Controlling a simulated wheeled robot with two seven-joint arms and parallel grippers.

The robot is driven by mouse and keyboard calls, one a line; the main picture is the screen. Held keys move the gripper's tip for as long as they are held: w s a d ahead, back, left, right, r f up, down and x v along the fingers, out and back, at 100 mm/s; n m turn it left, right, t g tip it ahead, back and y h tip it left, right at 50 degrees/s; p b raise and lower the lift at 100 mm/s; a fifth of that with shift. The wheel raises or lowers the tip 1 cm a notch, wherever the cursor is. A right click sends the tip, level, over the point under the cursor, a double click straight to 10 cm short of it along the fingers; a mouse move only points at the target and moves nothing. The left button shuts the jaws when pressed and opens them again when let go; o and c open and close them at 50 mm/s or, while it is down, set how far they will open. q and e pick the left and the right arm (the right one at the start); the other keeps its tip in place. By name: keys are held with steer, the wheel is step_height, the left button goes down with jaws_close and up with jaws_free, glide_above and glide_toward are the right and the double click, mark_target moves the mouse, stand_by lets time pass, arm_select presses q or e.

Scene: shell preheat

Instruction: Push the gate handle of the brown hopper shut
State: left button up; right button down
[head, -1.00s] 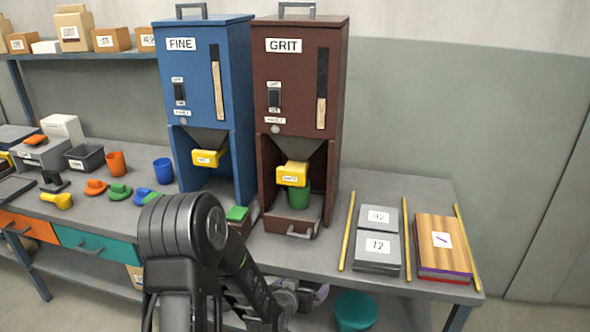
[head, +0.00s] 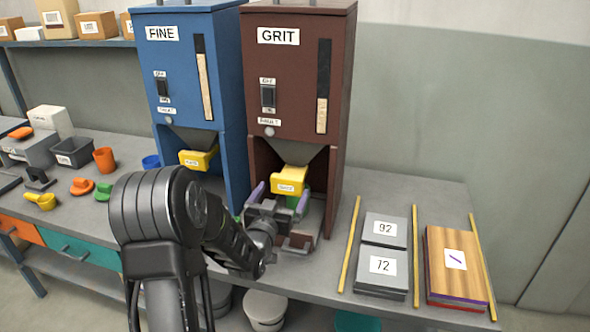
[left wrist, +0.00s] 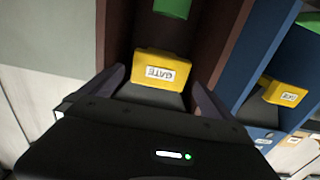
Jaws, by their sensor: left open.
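The brown hopper (head: 293,95), labelled GRIT, stands on the bench. Its yellow gate handle (head: 288,180) juts out below the funnel; in the left wrist view the handle (left wrist: 162,69) shows its GATE label. My left gripper (head: 279,199) is open in front of the hopper's lower opening, just below and in front of the handle. In the left wrist view its two fingers stand to either side of the handle, and I see no clear contact. A green cup (left wrist: 171,7) is under the funnel, mostly hidden by the gripper in the head view. My right gripper is not in view.
The blue FINE hopper (head: 190,75) stands close on the left with its own yellow handle (head: 198,160). To the right lie yellow rods, grey plates (head: 385,231) and a wooden block (head: 455,255). White buckets (head: 265,308) are below the bench.

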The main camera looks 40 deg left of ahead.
mark_target(290, 177)
arm_select(q)
steer(key=shift+w, duration=0.15)
steer(key=p+x, duration=0.2)
steer(key=x, duration=0.5)
steer(key=shift+w+a, duration=0.15)
steer(key=shift+w, duration=0.15)
steer(key=shift+c, duration=0.2)
